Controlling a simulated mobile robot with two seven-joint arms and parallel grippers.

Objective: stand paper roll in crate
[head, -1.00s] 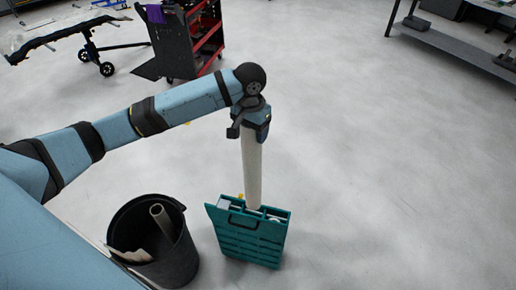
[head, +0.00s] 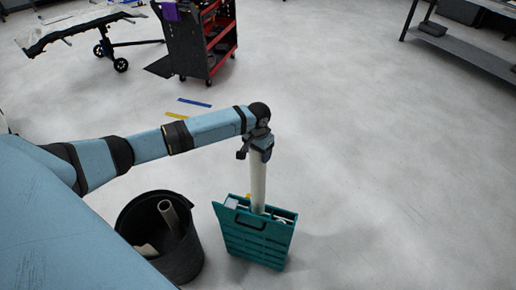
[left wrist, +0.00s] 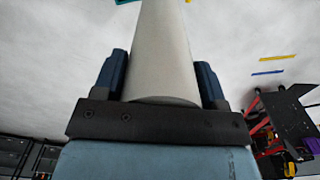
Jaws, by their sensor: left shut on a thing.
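A long pale paper roll (head: 258,185) stands upright below my left gripper (head: 260,152), which is shut on its upper end. In the left wrist view the roll (left wrist: 162,50) runs away between the two blue fingers of the gripper (left wrist: 160,85). A teal crate (head: 254,242) with a dark handle slot and several compartments stands on the floor. The roll's lower end is inside the crate's top opening, hidden by its walls, so I cannot tell whether it touches the bottom. My right gripper is not in view.
A red and black tool cart (head: 205,45) and a wheeled stand (head: 110,45) are at the back. A grey shelf (head: 460,52) is at the back right. The floor right of the crate is clear.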

